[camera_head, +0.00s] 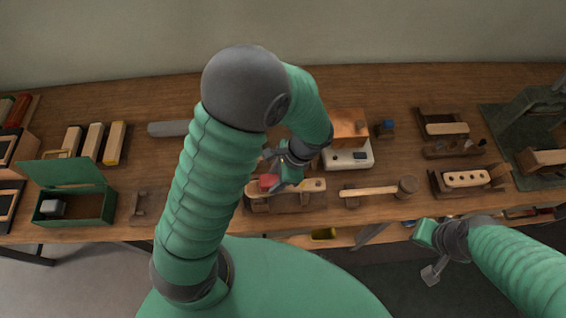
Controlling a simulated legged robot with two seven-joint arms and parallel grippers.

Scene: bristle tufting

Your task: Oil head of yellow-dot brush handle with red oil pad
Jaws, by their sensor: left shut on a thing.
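My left gripper (278,180) is shut on a red oil pad (268,181) near the middle of the bench. The pad is at the left end of a light wooden brush handle (312,186), over its head; I cannot tell whether they touch. The handle lies across a dark wooden cradle (288,203). A yellow dot is too small to make out. My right gripper (432,274) hangs in front of the bench's front edge, and its jaws are too small to judge.
An open green box (98,205) stands at the left. A block with holes (466,179) is at the right. Bare bench top shows at the back (390,88).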

